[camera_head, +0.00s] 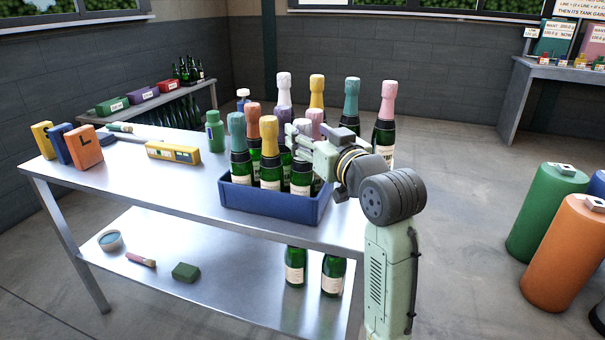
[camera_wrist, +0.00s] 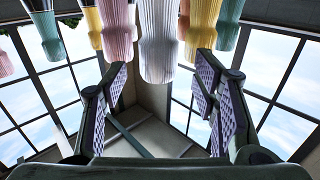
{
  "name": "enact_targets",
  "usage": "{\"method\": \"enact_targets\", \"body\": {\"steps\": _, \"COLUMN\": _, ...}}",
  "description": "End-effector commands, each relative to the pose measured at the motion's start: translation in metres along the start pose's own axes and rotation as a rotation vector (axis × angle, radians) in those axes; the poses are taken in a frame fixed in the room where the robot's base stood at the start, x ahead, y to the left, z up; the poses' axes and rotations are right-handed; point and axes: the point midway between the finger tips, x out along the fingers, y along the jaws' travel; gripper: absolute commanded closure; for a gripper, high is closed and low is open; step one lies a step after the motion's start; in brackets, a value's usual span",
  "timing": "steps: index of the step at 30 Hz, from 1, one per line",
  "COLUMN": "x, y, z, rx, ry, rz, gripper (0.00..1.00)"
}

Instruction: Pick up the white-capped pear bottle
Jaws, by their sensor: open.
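A dark green bottle with a white foil cap stands in the blue crate; its labelled body (camera_head: 301,178) shows below my gripper in the head view, its cap partly hidden by the fingers. In the wrist view a white pleated foil cap (camera_wrist: 160,40) hangs from the top centre, picture inverted, beyond and between my spread fingers. My gripper (camera_head: 296,142) is open and empty at cap height over the crate. I cannot tell whether it touches the cap. Another pale-capped bottle (camera_head: 284,90) stands farther back. Which bottle is the pear one is not legible.
Several foil-capped bottles stand behind. A green bottle (camera_head: 214,130) and a yellow box (camera_head: 173,152) are left. The table's front left is clear.

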Motion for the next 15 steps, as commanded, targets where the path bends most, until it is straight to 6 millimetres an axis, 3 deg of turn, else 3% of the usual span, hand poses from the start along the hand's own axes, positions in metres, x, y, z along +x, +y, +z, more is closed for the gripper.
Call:
{"method": "enact_targets", "body": {"steps": 6, "x": 0.033, "y": 0.002, "z": -0.005, "rx": 0.0, "ry": -0.002, "rz": -0.002, "gripper": 0.46}}
{"method": "enact_targets", "body": {"steps": 15, "x": 0.04, "y": 0.002, "z": -0.004, "rx": -0.001, "ry": 0.0, "rz": -0.001, "gripper": 0.46}}
